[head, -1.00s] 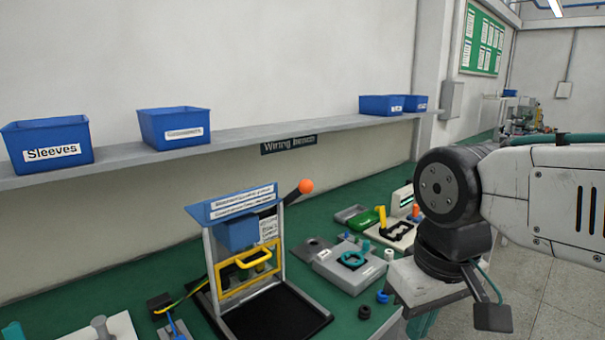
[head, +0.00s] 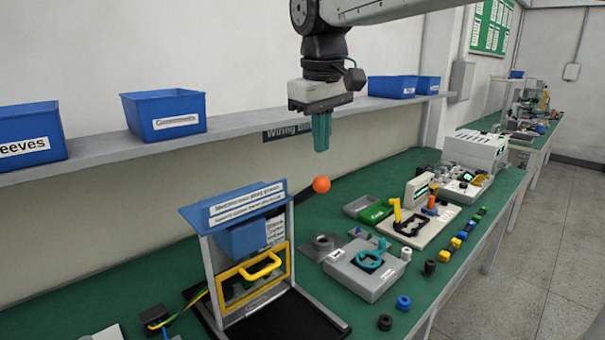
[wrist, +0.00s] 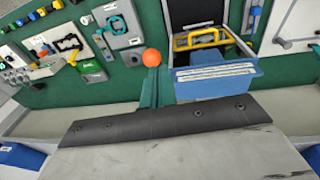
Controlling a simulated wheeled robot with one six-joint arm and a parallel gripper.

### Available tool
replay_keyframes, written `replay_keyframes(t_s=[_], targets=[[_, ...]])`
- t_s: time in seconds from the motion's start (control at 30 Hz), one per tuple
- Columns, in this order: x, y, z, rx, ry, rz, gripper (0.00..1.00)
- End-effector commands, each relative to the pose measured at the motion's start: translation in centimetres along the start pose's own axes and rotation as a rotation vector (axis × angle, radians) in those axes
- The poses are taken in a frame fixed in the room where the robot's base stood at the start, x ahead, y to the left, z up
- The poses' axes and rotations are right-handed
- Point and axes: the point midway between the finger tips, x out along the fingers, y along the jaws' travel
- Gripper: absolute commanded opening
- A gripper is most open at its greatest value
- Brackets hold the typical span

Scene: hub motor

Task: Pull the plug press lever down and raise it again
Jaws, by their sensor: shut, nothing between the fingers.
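The plug press (head: 240,262) stands on the green bench, with a blue top, a blue block and a yellow handle frame (head: 262,268). Its lever is a dark arm ending in an orange ball (head: 321,184), raised at the press's right side. My gripper (head: 321,148) has teal fingers, shut and empty, pointing down just above the orange ball in the head view. In the wrist view the orange ball (wrist: 152,57) shows just beyond the teal fingers (wrist: 153,90). The lever's arm is mostly hidden there. I cannot tell whether the fingers touch the ball; they look apart in the head view.
A shelf (head: 235,132) with several blue bins runs along the wall behind the press. To the right on the bench are a grey fixture (head: 367,270), a green tray (head: 376,213) and several small coloured parts. Open floor lies to the right.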

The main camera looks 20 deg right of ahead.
Motion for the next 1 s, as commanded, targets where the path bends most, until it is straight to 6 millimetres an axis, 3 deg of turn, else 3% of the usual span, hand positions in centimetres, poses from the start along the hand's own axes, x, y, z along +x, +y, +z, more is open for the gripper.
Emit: replay_keyframes(t_s=[0.03,0.1,0.3,0.57,1.0], targets=[[-0.3,0.2,-2.4,-0.030,-0.001,0.005,0.00],[-0.8,0.5,-4.8,-0.064,-0.001,0.012,0.00],[-1.4,0.8,-9.0,-0.126,0.000,0.024,0.00],[0.3,0.9,-9.8,-0.139,-0.003,0.027,0.00],[9.1,1.3,-9.4,-0.136,-0.001,0.027,0.00]])
